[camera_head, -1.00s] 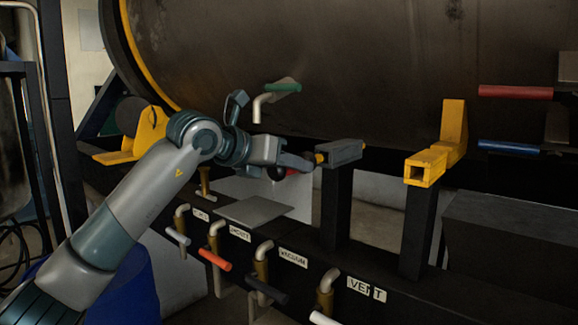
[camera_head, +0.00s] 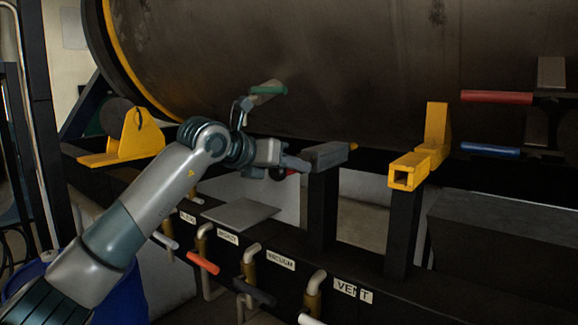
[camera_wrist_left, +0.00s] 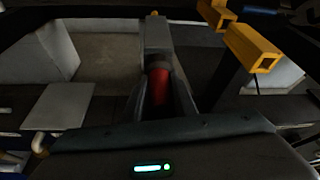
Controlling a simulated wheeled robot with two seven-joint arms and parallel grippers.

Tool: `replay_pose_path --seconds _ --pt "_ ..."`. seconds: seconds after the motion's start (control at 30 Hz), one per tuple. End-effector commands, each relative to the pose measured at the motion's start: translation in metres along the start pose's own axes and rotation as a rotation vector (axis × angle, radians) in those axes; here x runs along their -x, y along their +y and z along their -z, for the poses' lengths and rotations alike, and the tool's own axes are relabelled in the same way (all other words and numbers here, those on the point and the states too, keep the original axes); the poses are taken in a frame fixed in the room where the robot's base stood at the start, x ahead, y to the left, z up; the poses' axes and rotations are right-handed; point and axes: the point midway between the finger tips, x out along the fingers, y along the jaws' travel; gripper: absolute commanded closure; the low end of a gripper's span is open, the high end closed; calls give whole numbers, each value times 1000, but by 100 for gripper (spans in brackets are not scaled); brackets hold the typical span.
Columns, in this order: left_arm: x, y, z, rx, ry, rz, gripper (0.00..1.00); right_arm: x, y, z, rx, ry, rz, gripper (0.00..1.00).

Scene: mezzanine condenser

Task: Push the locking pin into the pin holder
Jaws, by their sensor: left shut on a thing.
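My left gripper (camera_head: 300,163) is shut on the red handle of the locking pin (camera_head: 290,171), at the left end of a grey block (camera_head: 326,154). The red handle also shows between the fingers in the left wrist view (camera_wrist_left: 160,86). A yellow tip (camera_head: 353,146) sticks out of the block's right end, and the block hides the length between. A yellow holder with a square opening (camera_head: 404,180) stands to the right, apart from the tip. I cannot tell for certain which of the two is the pin holder. My right gripper is out of view.
The grey block and yellow holder stand on black posts (camera_head: 403,235). The dark tank (camera_head: 300,70) is close behind. A green-handled valve (camera_head: 268,88) is above my wrist. Red (camera_head: 497,97) and blue (camera_head: 490,149) levers are at right; labelled valves line the front beam.

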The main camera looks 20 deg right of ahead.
Motion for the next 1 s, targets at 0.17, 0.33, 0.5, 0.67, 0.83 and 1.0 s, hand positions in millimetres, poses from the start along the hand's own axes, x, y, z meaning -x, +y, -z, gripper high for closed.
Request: replay_pose_path --seconds 0.17,0.33,0.5,0.67,0.83,1.0 --pt "-4 -1 -5 -2 -5 1 100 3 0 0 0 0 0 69" --pt "-7 -1 -5 -2 -5 1 100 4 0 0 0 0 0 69" --pt "-7 -1 -5 -2 -5 1 100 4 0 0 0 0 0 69" --pt "-7 -1 -5 -2 -5 1 100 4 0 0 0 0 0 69" --pt "-7 -1 -5 -2 -5 1 100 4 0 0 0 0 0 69" --pt "-7 -1 -5 -2 -5 1 68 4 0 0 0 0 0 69"
